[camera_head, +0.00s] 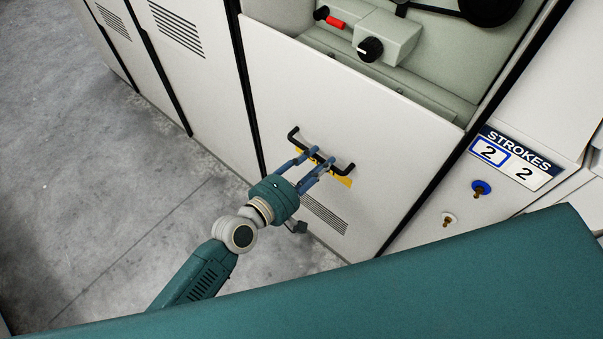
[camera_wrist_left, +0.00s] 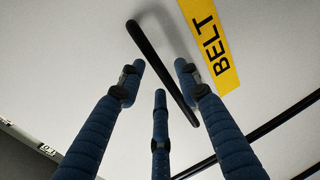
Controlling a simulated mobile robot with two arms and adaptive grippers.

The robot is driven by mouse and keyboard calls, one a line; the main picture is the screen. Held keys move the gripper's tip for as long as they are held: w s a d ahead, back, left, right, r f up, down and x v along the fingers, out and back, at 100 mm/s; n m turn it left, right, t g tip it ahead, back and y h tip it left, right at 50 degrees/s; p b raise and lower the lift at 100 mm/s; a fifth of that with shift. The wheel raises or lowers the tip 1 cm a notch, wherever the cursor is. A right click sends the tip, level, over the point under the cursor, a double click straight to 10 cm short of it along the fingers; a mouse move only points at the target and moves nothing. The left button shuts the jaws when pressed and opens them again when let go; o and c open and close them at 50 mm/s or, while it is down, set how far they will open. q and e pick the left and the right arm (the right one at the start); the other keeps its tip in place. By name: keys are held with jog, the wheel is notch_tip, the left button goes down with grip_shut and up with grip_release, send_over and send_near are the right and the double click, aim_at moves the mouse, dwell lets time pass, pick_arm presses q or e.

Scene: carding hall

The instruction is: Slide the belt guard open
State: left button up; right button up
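The belt guard (camera_head: 400,155) is a flat white panel with a black bar handle (camera_head: 343,166) and a yellow label (camera_head: 344,181) below it. In the left wrist view the label (camera_wrist_left: 213,50) reads "BELT". My left gripper (camera_head: 318,158) is at the handle, its blue fingers partly covering the bar and label. In the left wrist view my gripper (camera_wrist_left: 158,75) has its fingers spread apart, with the handle bar (camera_wrist_left: 160,60) running between the side fingertips. I cannot tell whether any finger touches it. My right gripper is not in view.
Above the guard's top edge, a recess shows a grey box with a black knob (camera_head: 370,49) and a red part (camera_head: 335,22). A "STROKES" sign (camera_head: 516,158) and a blue-collared knob (camera_head: 481,188) are at the right. Grey floor (camera_head: 100,190) lies open at the left.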

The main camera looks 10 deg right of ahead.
pick_arm(q)
jog(key=v, duration=1)
jog(key=shift+o, duration=0.2)
jog(key=shift+f, duration=0.1)
